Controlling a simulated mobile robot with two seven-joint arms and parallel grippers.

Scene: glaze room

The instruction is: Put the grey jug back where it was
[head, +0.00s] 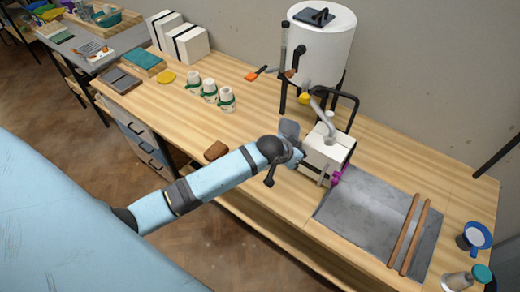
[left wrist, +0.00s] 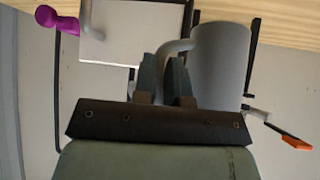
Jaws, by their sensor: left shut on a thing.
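The grey jug (head: 289,129) is at the table's middle, just left of a white box-shaped machine (head: 325,152). In the left wrist view the jug (left wrist: 222,60) shows as a plain grey cylinder with a curved handle (left wrist: 174,47). My left gripper (head: 297,153) is beside it, and its fingers (left wrist: 166,78) are shut on the handle. My gripper and wrist partly hide the jug in the head view. I cannot tell whether its base touches the table. My right gripper is not in view.
A white tank (head: 320,45) on dark legs stands behind the jug. An orange-tipped lever (head: 252,76) juts out left of it. Several white cups (head: 209,90) stand further left. A brown block (head: 215,150) lies near the front edge. A grey slab (head: 365,218) with two wooden rods lies right.

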